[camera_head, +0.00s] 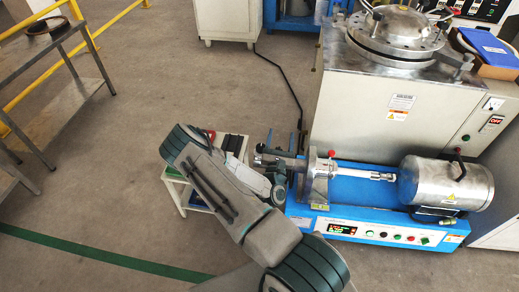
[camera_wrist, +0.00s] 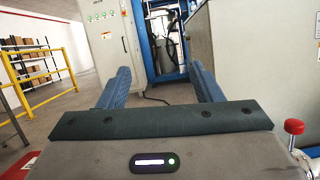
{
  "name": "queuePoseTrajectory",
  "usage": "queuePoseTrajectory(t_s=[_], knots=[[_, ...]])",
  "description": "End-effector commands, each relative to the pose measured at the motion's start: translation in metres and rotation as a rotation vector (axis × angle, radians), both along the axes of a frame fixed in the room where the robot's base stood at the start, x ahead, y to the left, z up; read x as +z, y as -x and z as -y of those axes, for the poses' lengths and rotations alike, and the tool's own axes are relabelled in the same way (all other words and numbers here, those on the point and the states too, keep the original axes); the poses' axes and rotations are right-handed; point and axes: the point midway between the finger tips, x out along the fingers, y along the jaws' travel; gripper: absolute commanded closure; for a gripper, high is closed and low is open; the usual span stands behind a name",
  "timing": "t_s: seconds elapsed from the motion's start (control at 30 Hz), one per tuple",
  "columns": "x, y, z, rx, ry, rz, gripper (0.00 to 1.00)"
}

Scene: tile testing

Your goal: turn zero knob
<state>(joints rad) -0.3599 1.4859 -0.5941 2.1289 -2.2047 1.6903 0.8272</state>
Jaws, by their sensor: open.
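The tile testing machine (camera_head: 340,212) has a blue base with a metal fixture (camera_head: 318,182), a rod and a steel cylinder (camera_head: 440,183) on top. A red ball knob (camera_head: 332,153) stands on the fixture; a red ball knob (camera_wrist: 293,126) also shows at the lower right in the wrist view. The front panel carries a lit display (camera_head: 342,229) and several small buttons (camera_head: 397,237). I cannot tell which part is the zero knob. My gripper (camera_wrist: 162,75) is open, with nothing between its fingers. In the head view its end is by the fixture's left side, partly hidden.
A small rack (camera_head: 195,197) with trays stands left of the machine, behind my arm. A large grey tank cabinet (camera_head: 385,110) rises behind the base. A metal table (camera_head: 60,50) and yellow rail (camera_wrist: 40,82) are at left. The floor at lower left is clear.

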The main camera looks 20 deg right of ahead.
Motion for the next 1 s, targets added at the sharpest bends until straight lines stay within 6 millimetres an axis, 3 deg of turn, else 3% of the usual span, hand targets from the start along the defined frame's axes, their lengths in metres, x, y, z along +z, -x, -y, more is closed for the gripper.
queuePoseTrajectory(t_s=[0.03,0.2,0.4,0.53,0.67,1.0], knots=[[-0.032,-0.001,-0.006,0.078,0.016,-0.061,0.41],[-0.101,-0.001,-0.027,0.3,0.02,-0.22,0.41],[-0.146,0.007,-0.039,0.437,0.003,-0.331,0.41],[-0.154,0.005,-0.042,0.463,-0.002,-0.351,0.41],[-0.154,-0.01,-0.04,0.465,-0.002,-0.348,0.41],[-0.155,-0.081,-0.031,0.463,-0.002,-0.347,0.41]])
